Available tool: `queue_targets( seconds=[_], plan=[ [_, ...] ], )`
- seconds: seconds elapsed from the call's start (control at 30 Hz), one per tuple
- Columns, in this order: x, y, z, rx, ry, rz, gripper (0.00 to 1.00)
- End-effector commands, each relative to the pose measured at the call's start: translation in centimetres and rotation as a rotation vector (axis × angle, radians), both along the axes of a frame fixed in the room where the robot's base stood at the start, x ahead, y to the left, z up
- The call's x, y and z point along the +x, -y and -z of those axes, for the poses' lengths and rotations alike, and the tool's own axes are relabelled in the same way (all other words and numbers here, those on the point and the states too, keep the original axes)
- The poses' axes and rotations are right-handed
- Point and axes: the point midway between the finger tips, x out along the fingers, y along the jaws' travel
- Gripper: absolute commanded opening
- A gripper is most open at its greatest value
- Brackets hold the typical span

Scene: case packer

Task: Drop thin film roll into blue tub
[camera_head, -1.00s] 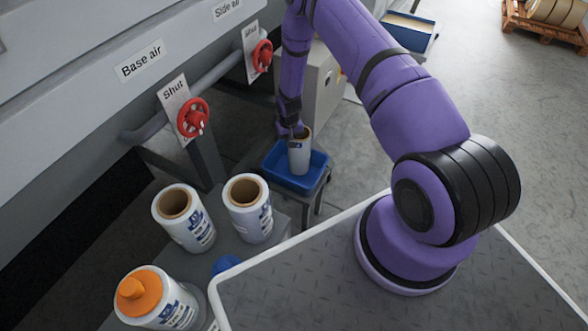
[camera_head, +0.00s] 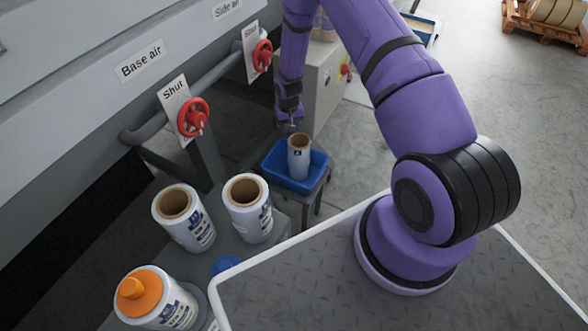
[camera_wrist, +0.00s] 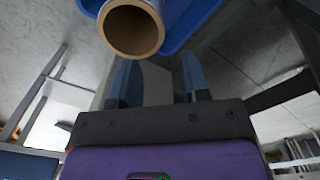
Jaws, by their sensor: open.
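The thin film roll (camera_head: 298,158) stands roughly upright in the blue tub (camera_head: 314,172), with its brown core facing up. In the wrist view the roll's core end (camera_wrist: 132,30) shows at the top, with part of the tub (camera_wrist: 185,22) around it. My gripper (camera_head: 291,127) is above the roll and slightly toward the back, apart from it. In the wrist view its two fingers (camera_wrist: 158,80) are spread with nothing between them.
Two wide film rolls (camera_head: 184,220) (camera_head: 248,208) and a roll with an orange cap (camera_head: 155,296) stand on the grey surface at left. Red valve wheels (camera_head: 193,118) (camera_head: 262,55) project from the machine. A grey cabinet (camera_head: 322,85) stands behind the tub.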

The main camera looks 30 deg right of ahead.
Motion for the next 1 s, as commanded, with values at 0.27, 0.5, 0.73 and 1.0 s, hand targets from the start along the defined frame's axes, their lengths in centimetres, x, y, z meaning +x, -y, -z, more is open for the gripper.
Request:
queue_targets(
  seconds=[0.27,0.5,0.73,1.0],
  plan=[
    [0.0,0.0,-3.1,0.000,0.001,0.000,0.42],
    [0.0,0.0,-3.5,0.000,0.000,0.000,0.42],
    [0.0,0.0,-3.5,0.000,0.000,0.000,0.42],
    [0.0,0.0,-3.5,0.000,0.000,0.000,0.42]
  ],
)
